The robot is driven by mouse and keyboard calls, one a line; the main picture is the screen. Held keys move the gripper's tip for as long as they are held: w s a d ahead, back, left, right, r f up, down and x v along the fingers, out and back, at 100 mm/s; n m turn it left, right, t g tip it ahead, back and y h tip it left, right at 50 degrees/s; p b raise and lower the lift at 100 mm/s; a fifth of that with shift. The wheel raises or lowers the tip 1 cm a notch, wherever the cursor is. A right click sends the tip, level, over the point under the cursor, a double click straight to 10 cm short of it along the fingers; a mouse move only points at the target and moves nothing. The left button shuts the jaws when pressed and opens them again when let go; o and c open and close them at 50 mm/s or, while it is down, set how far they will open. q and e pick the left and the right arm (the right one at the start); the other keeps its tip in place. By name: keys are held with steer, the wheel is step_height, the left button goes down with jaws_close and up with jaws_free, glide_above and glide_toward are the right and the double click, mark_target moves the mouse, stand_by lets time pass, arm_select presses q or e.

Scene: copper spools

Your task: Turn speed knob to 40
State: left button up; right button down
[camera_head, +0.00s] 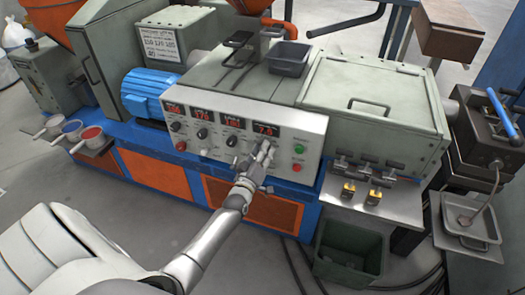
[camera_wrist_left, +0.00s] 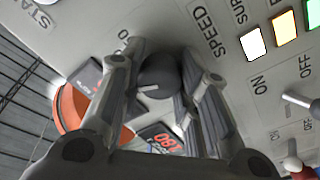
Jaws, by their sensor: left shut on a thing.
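The control panel (camera_head: 225,120) is the pale upright face of the machine, with red digital displays and dark knobs. My left gripper (camera_head: 264,156) is at its right part, below the rightmost display (camera_head: 264,130), which seems to read about 7.0. In the left wrist view the two fingers of my left gripper (camera_wrist_left: 162,85) are on either side of a round dark knob (camera_wrist_left: 157,76) with a pale pointer line, closed on it. The word SPEED (camera_wrist_left: 198,33) is printed beside this knob. In the head view the knob is hidden by the gripper. My right gripper is not in view.
A green button (camera_head: 299,149) and a red button (camera_head: 297,167) are right of my gripper. In the left wrist view, toggle switches (camera_wrist_left: 298,99) and lit squares (camera_wrist_left: 285,27) lie to the right. A grey tray (camera_head: 289,58) stands on top of the machine.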

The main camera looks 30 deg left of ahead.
arm_select(q)
steer(key=shift+m+p, duration=0.4)
steer(key=shift+m, duration=1.9)
steer(key=o, duration=1)
steer(key=shift+o, duration=0.2)
steer(key=v, duration=1.2)
steer(key=shift+a, duration=0.1)
